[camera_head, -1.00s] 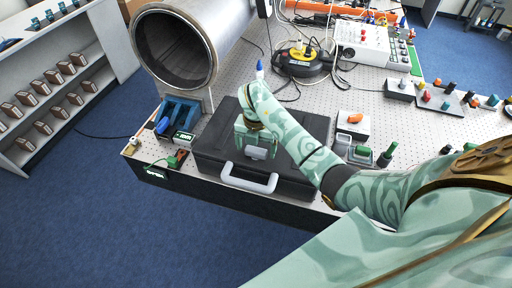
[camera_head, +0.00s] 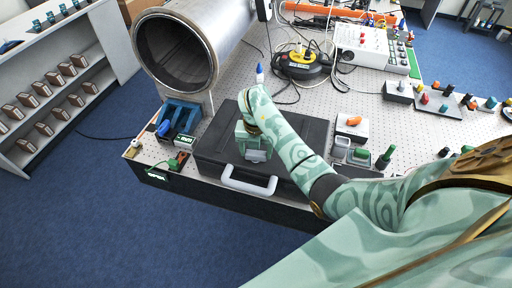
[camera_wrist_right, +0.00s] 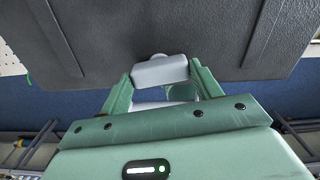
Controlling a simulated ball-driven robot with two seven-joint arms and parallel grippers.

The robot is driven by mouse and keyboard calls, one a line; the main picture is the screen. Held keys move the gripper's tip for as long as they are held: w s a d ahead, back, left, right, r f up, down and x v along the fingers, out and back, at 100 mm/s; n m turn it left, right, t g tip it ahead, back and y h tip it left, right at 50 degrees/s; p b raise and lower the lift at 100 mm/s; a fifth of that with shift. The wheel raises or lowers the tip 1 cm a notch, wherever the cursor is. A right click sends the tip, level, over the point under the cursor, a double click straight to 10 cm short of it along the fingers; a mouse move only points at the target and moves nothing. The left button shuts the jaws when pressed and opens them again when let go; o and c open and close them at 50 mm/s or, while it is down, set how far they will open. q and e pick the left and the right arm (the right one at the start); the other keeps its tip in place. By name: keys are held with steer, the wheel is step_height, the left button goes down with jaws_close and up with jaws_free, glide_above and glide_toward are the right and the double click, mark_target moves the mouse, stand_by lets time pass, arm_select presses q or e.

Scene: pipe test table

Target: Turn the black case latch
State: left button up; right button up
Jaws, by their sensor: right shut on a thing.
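The black case (camera_head: 212,150) lies flat on the table near its front edge, lid shut, with a light grey handle (camera_head: 250,187) on its front. My right gripper (camera_head: 256,156) is at the front middle of the case, just above the handle. In the right wrist view, the grey latch (camera_wrist_right: 160,70) sits at the edge of the black case, which also shows there (camera_wrist_right: 160,30). The right gripper's fingers (camera_wrist_right: 163,78) are closed on the latch from both sides. In the head view the gripper mostly hides the latch. My left gripper is not in view.
A large metal pipe (camera_head: 222,30) stands behind left on the perforated table (camera_head: 290,110). A blue clamp block (camera_head: 180,115) is left of the case. A box with an orange knob (camera_head: 352,124) and small green-topped parts (camera_head: 385,158) are to its right.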

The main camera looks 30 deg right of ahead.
mark_target(256, 152)
steer(key=n+p, duration=0.1)
steer(key=n, duration=0.1)
steer(key=shift+r+n, duration=0.15)
steer(key=shift+n, duration=0.15)
steer(key=n+p, duration=0.2)
steer(key=n, duration=0.3)
steer(key=shift+n+p, duration=0.3)
steer(key=n+p, duration=0.1)
steer(key=n, duration=0.3)
steer(key=shift+p, duration=0.35)
steer(key=shift+n+p, duration=0.55)
steer(key=shift+n, duration=1.55)
steer(key=o, duration=1)
step_height(256, 152, up, 16)
steer(key=p, duration=0.4)
